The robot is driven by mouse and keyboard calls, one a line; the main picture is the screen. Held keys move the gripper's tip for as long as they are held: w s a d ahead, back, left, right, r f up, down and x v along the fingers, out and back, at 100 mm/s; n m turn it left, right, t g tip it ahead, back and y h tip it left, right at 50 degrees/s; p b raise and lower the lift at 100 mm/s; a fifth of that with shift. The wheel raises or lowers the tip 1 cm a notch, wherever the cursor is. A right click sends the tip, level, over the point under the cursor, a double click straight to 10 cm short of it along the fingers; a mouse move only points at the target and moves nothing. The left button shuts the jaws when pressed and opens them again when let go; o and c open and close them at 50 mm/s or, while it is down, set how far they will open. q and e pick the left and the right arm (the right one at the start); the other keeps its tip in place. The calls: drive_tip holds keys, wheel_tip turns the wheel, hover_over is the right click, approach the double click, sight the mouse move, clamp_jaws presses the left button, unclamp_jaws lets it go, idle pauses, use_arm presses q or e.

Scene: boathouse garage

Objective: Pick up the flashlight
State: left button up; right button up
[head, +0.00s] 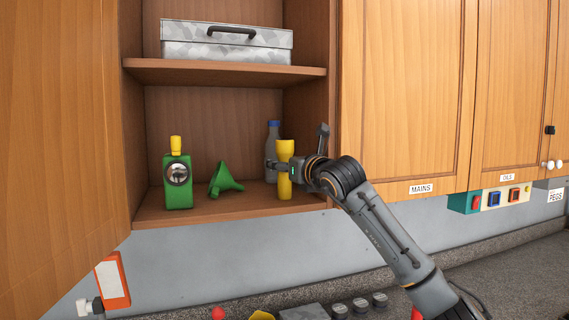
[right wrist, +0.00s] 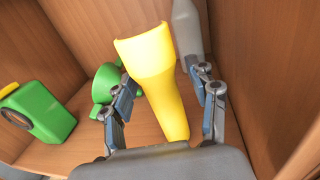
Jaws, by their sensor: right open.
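A yellow flashlight (head: 285,178) stands upright on the lower shelf of the open cabinet, wide end up. It also shows large in the right wrist view (right wrist: 158,85). My right gripper (head: 284,166) reaches in from the right at the flashlight's mid-height. In the right wrist view my right gripper (right wrist: 164,82) is open, with one finger on each side of the flashlight. I see gaps beside the fingers; whether either one touches is hard to tell. My left gripper is not in view.
A grey bottle with a blue cap (head: 272,140) stands just behind the flashlight. A green funnel (head: 224,180) and a green lantern (head: 178,185) stand to its left. The cabinet's right wall is close. A metal box (head: 226,43) sits on the upper shelf (head: 225,70).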

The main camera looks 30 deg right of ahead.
drive_tip(key=shift+s, duration=0.1)
drive_tip(key=shift+c, duration=0.3)
clamp_jaws()
drive_tip(key=shift+r, duration=0.15)
